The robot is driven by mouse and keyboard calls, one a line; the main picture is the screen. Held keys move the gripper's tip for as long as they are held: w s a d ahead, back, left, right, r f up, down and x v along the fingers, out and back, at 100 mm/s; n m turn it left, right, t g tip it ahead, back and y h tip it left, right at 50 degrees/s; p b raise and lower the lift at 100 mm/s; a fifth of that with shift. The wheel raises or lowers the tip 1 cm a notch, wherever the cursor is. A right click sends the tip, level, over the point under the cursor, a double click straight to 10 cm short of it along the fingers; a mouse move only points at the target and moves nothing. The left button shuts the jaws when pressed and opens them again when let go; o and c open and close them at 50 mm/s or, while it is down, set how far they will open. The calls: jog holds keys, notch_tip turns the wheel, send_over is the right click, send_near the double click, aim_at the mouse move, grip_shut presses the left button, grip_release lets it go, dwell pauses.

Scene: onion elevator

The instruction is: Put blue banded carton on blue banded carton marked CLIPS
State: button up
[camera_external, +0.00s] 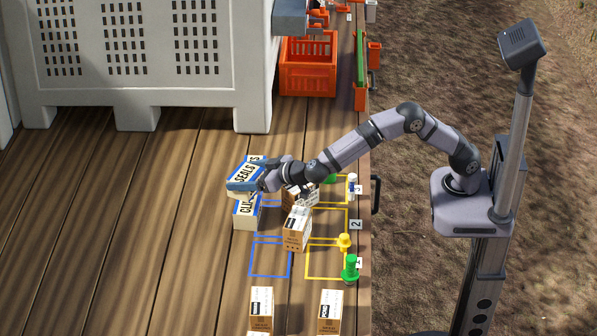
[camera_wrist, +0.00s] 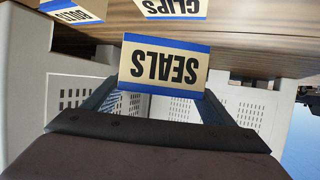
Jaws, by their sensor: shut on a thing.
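The blue banded carton marked SEALS (camera_external: 246,175) is between the fingers of my gripper (camera_external: 252,181), which is shut on it. It fills the middle of the wrist view (camera_wrist: 165,68), its lettering upside down there, with my gripper's fingers (camera_wrist: 160,98) at its sides. The blue banded carton marked CLIPS (camera_external: 246,213) stands on the planks, partly covered by the held carton in the external view. It also shows at the top of the wrist view (camera_wrist: 172,8), apart from the held carton in the picture. The exact height gap is unclear.
A blue banded carton marked BOLTS (camera_wrist: 76,10) shows in the wrist view. A brown carton (camera_external: 297,230) stands right of CLIPS, near yellow outlines and a green item (camera_external: 350,268). A large grey bin (camera_external: 150,60) and orange crate (camera_external: 308,66) stand behind. Planks at left are clear.

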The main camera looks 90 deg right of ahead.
jog(key=shift+f, duration=2.55)
jog(key=shift+f, duration=0.1)
jog(key=o, duration=1.3)
jog(key=shift+f, duration=0.1)
jog(key=shift+s+a+r, duration=0.1)
jog(key=shift+s+r, duration=0.05)
jog(key=shift+r, duration=0.05)
jog(key=b+v, duration=0.2)
jog(key=v, duration=0.9)
jog(key=shift+s+a+r, duration=0.1)
jog(key=shift+s, duration=0.25)
